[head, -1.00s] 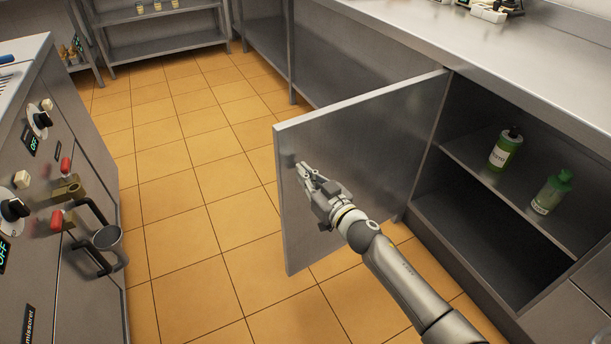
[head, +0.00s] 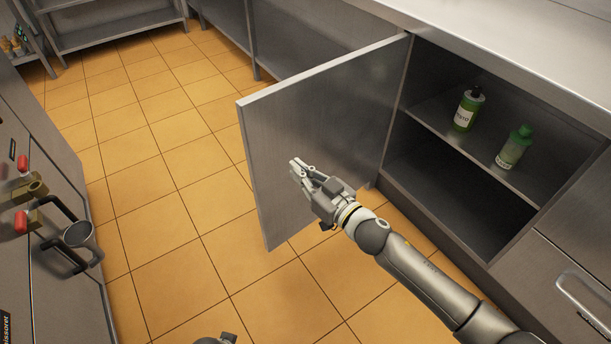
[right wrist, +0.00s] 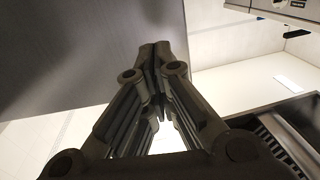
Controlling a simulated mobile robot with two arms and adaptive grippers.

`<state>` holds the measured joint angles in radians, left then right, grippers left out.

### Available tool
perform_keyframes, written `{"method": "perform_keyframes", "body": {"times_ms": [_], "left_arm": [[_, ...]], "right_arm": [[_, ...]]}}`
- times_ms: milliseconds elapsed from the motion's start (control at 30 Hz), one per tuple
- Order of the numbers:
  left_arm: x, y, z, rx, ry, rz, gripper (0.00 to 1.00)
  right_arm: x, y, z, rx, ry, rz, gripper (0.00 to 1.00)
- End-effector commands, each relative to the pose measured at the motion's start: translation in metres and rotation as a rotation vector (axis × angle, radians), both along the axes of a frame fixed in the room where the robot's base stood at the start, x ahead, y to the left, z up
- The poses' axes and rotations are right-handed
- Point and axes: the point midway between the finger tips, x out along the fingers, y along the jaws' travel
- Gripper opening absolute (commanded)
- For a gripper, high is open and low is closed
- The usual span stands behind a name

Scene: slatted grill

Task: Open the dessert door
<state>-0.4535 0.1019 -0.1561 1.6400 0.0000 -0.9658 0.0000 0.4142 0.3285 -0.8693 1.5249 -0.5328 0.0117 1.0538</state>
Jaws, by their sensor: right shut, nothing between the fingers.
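The grey metal cabinet door (head: 330,125) stands swung wide open in the head view, hinged at the right beside the open cabinet. Its inner face is towards me. My right gripper (head: 296,166) is shut and empty in front of this face, nearer the door's free edge than the hinge. I cannot tell whether the fingertips touch it. In the right wrist view the closed fingers (right wrist: 155,55) overlap a grey panel (right wrist: 80,50). A small dark grey part at the bottom edge of the head view may be my left gripper (head: 218,340); its fingers are hidden.
The cabinet shelf (head: 435,120) holds two green bottles, one dark-capped (head: 467,110) and one green-capped (head: 514,148). A closed drawer with a handle (head: 585,300) is at lower right. An appliance with red-tipped handles (head: 25,220) stands left. Tiled floor between is clear.

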Motion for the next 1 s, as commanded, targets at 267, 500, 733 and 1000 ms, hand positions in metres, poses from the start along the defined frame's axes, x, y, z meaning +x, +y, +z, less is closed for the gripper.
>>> {"method": "perform_keyframes", "body": {"times_ms": [267, 500, 733, 1000], "left_arm": [[0.0, 0.0, 0.0, 0.0, 0.0, 0.0, 0.4], [0.0, 0.0, 0.0, 0.0, 0.0, 0.0, 0.4], [0.0, 0.0, 0.0, 0.0, 0.0, 0.0, 0.4], [0.0, 0.0, 0.0, 0.0, 0.0, 0.0, 0.4]], "right_arm": [[-0.013, -0.014, 0.0, 0.0, 0.0, -0.001, 0.0], [-0.013, -0.014, 0.0, 0.0, 0.0, -0.001, 0.0], [-0.013, -0.014, 0.0, 0.0, 0.0, -0.001, 0.0], [-0.01, -0.051, -0.048, -0.044, 0.11, -0.191, 0.0]]}}
